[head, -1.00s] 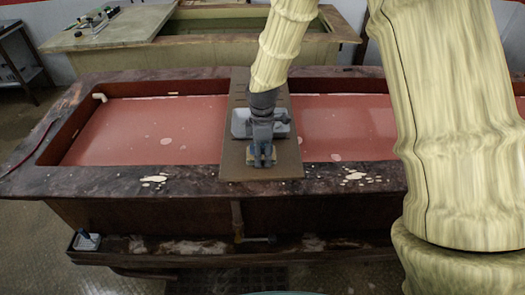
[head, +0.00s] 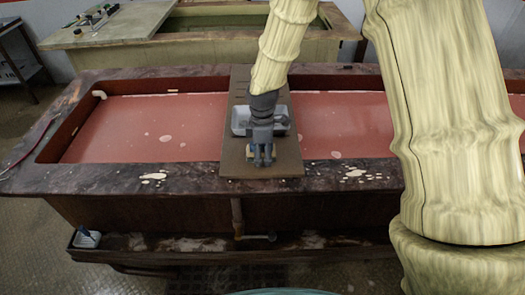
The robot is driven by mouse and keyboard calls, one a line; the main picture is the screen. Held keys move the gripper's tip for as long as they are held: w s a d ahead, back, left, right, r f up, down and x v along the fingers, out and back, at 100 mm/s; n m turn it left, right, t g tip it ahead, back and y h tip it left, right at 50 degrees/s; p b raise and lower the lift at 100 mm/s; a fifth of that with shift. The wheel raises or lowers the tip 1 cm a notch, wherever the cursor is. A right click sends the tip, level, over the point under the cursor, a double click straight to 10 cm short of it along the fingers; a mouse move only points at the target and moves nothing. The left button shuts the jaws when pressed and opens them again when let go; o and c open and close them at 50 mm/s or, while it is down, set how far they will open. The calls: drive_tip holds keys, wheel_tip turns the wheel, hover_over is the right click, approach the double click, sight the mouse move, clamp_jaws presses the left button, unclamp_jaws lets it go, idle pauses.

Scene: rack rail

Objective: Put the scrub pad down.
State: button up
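My gripper (head: 262,160) points down over the near part of a brown board (head: 236,160) that lies across the red-filled trough. A small pale yellowish patch shows between its two grey fingers. It may be the scrub pad, but it is too small to be sure. I cannot tell whether the fingers are closed on it or whether it touches the board. No other scrub pad can be made out.
A pale shallow tray (head: 238,121) sits on the board just behind my gripper, partly hidden by it. The trough's dark rim (head: 110,180) has pale spots. A small white-and-blue item (head: 87,239) sits on the lower ledge at left. A second basin stands behind.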

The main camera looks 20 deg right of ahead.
drive_tip(key=shift+w+r, duration=0.1)
drive_tip(key=shift+r, duration=0.1)
idle(0.3)
drive_tip(key=shift+w+r, duration=0.1)
drive_tip(key=shift+r, duration=0.5)
wheel_tip(320, 180, up, 12)
drive_tip(key=b, duration=0.2)
drive_tip(key=shift+b, duration=0.35)
drive_tip(key=shift+r, duration=0.1)
